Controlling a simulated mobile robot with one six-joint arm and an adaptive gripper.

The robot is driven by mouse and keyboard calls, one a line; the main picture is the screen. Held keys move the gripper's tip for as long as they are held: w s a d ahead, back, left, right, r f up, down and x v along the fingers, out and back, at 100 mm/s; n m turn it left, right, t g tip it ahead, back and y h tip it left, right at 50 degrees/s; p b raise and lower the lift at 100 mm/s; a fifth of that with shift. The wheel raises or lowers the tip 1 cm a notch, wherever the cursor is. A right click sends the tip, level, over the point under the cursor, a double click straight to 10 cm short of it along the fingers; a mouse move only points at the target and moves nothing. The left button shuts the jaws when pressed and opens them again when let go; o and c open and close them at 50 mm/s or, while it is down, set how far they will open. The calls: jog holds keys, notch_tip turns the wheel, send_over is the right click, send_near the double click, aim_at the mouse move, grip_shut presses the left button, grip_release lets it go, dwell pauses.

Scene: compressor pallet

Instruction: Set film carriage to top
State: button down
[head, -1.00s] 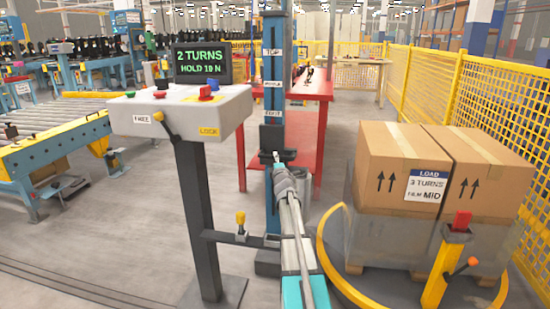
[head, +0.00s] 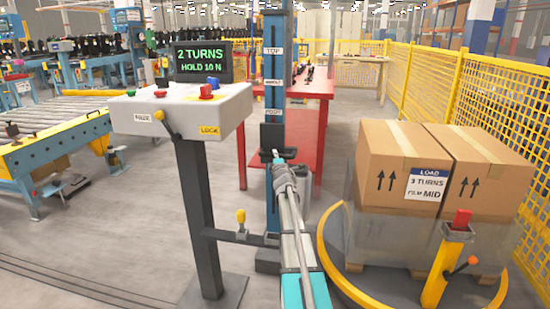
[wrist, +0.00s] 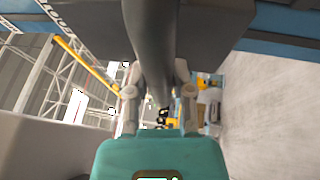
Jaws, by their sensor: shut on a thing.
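The film carriage (head: 271,138) is a dark block on the blue mast (head: 273,62), low down, just below the lowest of the mast's white labels. The TOP label (head: 274,50) is near the upper end of the mast. My gripper (head: 279,160) is at the carriage's lower front. In the wrist view my gripper (wrist: 160,95) has its two fingers on either side of a dark round bar (wrist: 150,45) and is shut on it. The bar runs up to the dark carriage body (wrist: 210,30). The far side of the carriage is hidden.
A grey control console (head: 183,112) on a dark post stands left of the mast, its screen reading 2 TURNS, HOLD 10 N. Wrapped boxes (head: 402,160) stand on the turntable at right, with a yellow ring (head: 338,270) around it. A red table (head: 305,88) stands behind the mast.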

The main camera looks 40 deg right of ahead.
jog(key=shift+a, duration=0.1)
jog(key=shift+r+p, duration=0.85)
jog(key=shift+p, duration=0.05)
notch_tip(320, 180, up, 23)
jog(key=p, duration=2.3)
jog(key=shift+d+r, duration=0.2)
jog(key=shift+c, duration=2.4)
grip_release()
jog(key=shift+f, duration=0.1)
